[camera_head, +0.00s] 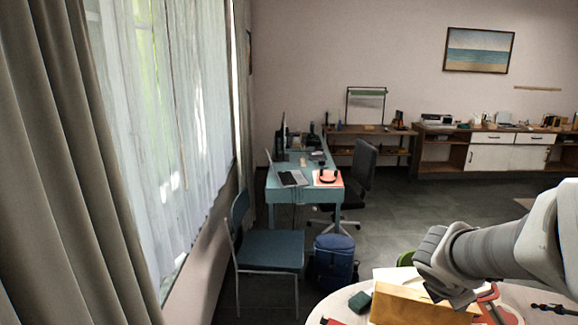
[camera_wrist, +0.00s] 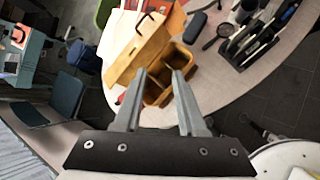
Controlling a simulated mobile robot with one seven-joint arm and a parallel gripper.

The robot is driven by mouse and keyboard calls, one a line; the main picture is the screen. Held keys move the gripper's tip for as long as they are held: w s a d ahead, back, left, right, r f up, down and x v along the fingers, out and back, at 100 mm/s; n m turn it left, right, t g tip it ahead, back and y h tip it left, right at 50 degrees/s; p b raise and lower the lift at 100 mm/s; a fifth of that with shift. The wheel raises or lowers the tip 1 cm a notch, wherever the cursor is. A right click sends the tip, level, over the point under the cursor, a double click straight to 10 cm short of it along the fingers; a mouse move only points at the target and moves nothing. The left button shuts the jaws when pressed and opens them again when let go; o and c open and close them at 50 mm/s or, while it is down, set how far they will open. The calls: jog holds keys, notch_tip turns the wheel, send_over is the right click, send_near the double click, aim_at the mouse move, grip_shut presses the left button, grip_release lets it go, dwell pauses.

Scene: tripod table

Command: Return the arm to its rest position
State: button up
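My arm (camera_head: 500,250) comes in from the right edge in the head view, bent over the white round table (camera_head: 332,303). Its grey wrist end is above a wooden box, and the fingers cannot be made out there. In the wrist view my gripper (camera_wrist: 160,76) is open, with two grey fingers apart and nothing between them. Beyond the fingertips is the wooden box (camera_wrist: 137,50) with open compartments; it also shows in the head view (camera_head: 415,306), partly covered by my arm.
A dark case (camera_wrist: 195,27), a magnifying glass (camera_wrist: 224,31) and a dark rack (camera_wrist: 259,44) are on the table. A blue chair (camera_head: 268,250) and blue backpack (camera_head: 334,260) stand left of it. Open floor lies behind the table.

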jog(key=s+a+r+m+y+b, duration=0.2)
jog(key=s+a+m+y, duration=0.4)
jog(key=s+a+m, duration=0.8)
jog(key=a+m+b, duration=0.1)
jog(key=a+m, duration=0.1)
jog(key=m, duration=0.4)
jog(key=shift+s+a+r, duration=0.25)
jog(key=shift+s+a, duration=0.15)
jog(key=shift+d, duration=0.1)
